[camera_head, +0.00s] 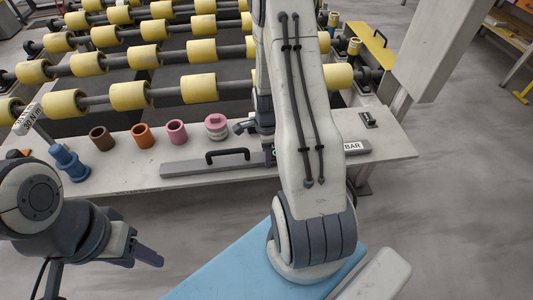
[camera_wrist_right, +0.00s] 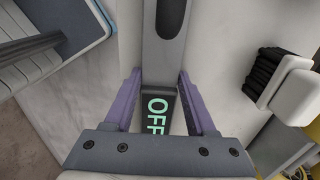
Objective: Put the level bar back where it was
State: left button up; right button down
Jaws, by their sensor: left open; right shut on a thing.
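The level bar (camera_head: 205,167) is a long grey bar with a black handle (camera_head: 227,154) and a "BAR" label (camera_head: 352,146) at its right end. It lies along the front of the stone slab (camera_head: 110,180), and my right arm hides its middle. I cannot tell whether it touches the slab. My right gripper (camera_wrist_right: 158,80) is shut on the level bar, with a purple finger on each side of it and a green "OFF" display between them. My left gripper (camera_head: 140,258) is open and empty, in front of the slab at lower left.
Brown (camera_head: 102,138), orange (camera_head: 142,135) and pink (camera_head: 177,132) rings stand behind the bar, with a pink-and-white round piece (camera_head: 216,126). A blue stepped piece (camera_head: 69,162) stands at left. Yellow rollers (camera_head: 130,96) fill the back. A black fitting (camera_head: 368,119) sits on the slab's right.

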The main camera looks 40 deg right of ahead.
jog(key=shift+f, duration=0.1)
jog(key=shift+c, duration=1.1)
grip_release()
jog(key=shift+r, duration=0.2)
notch_tip(320, 180, up, 12)
